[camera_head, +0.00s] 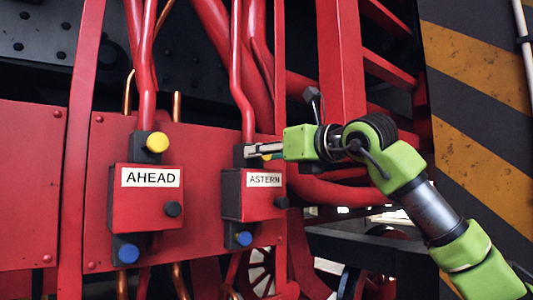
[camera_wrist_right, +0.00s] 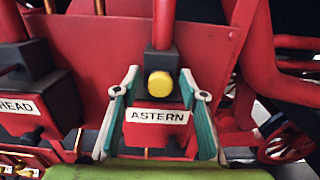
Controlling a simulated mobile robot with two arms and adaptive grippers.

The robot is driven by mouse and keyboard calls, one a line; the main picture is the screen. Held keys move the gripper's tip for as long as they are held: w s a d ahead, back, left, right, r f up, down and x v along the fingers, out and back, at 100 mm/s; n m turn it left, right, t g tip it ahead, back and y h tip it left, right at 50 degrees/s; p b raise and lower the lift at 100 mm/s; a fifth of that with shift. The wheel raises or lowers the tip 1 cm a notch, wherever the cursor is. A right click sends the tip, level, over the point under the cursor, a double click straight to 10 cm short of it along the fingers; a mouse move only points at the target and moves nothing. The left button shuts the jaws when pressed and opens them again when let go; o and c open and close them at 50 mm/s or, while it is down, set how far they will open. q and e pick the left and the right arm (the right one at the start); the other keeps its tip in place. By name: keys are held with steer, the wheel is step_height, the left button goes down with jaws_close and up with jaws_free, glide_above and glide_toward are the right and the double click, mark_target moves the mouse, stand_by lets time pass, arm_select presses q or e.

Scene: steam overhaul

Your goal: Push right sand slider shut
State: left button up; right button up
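The right sand box is a red box labelled ASTERN (camera_head: 250,202), with a black side knob (camera_head: 281,202). A black piece with a yellow knob sits at its top, and a blue knob (camera_head: 244,238) is below. My right gripper (camera_head: 252,150) is in front of the top piece and partly hides the yellow knob in the head view. In the right wrist view the yellow knob (camera_wrist_right: 161,84) lies between the open, spread fingers (camera_wrist_right: 160,80), with visible gaps on both sides. I cannot tell whether the fingers touch the box. My left gripper is out of view.
A similar red box labelled AHEAD (camera_head: 138,212) stands to the left, with a yellow knob (camera_head: 157,142) above and a blue knob (camera_head: 128,253) below. Red pipes (camera_head: 240,75) run vertically above both boxes. A striped wall (camera_head: 480,100) is at the right.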

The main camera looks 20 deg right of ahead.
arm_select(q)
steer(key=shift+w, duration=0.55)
arm_select(e)
steer(key=v, duration=1.2)
